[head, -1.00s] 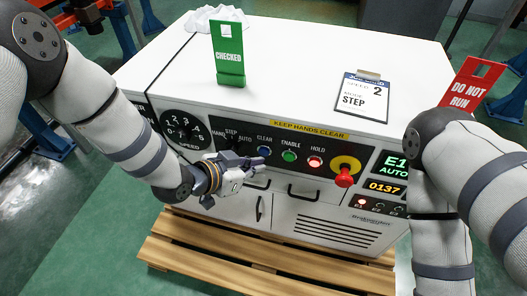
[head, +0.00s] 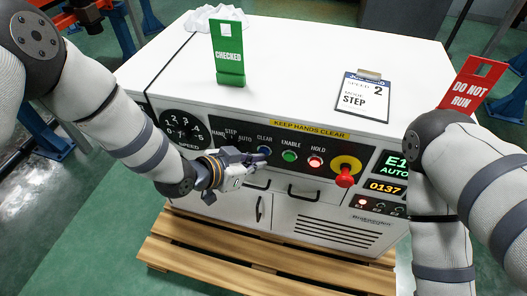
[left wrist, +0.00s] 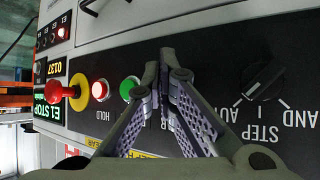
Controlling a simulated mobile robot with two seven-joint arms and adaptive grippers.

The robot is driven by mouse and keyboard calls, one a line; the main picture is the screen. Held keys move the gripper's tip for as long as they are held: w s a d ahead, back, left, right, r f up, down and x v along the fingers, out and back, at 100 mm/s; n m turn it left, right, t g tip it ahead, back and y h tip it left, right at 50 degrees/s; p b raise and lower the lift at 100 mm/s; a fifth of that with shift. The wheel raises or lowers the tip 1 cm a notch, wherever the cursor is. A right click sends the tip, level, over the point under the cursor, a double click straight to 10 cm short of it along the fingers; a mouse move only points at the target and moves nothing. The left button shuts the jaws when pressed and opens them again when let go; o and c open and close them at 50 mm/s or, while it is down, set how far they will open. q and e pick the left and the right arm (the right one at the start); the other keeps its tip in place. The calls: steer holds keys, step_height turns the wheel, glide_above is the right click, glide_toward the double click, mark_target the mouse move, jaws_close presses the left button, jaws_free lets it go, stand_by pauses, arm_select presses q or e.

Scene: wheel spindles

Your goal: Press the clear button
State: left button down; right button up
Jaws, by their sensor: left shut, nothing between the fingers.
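The blue clear button (head: 264,150) sits on the black control panel below its CLEAR label, left of the green enable button (head: 289,156). My left gripper (head: 262,157) is shut and empty, with its fingertips at the clear button in the head view. I cannot tell whether they touch it. In the left wrist view the shut fingers (left wrist: 165,60) cover the place of the clear button, and its label is mostly hidden. The green button (left wrist: 130,88) shows beside the fingers there. My right arm shows at the right, but its gripper is out of view.
The lit red hold button (head: 315,162) and the red emergency stop (head: 344,177) on a yellow ring are farther right. A mode knob (left wrist: 264,80) and speed dial (head: 182,128) are on the other side. Drawer handles (head: 303,193) stick out below the panel.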

arm_select(q)
steer(key=shift+w+d, duration=0.1)
steer(key=shift+w, duration=0.15)
arm_select(e)
steer(key=shift+s+f, duration=0.1)
arm_select(q)
steer(key=shift+s, duration=0.1)
stand_by(0.3)
steer(key=shift+s+a+p, duration=0.25)
steer(key=shift+s+p, duration=0.05)
steer(key=shift+s, duration=0.4)
arm_select(e)
steer(key=shift+w+r, duration=0.35)
steer(key=shift+r, duration=0.1)
arm_select(q)
steer(key=s, duration=0.1)
steer(key=s+a+p, duration=0.1)
steer(key=s, duration=0.1)
steer(key=s+p, duration=0.1)
steer(key=shift+s+a, duration=0.3)
steer(key=shift+s, duration=0.05)
arm_select(e)
steer(key=shift+w+r+t, duration=0.5)
steer(key=shift+w+r, duration=0.45)
steer(key=shift+r, duration=0.1)
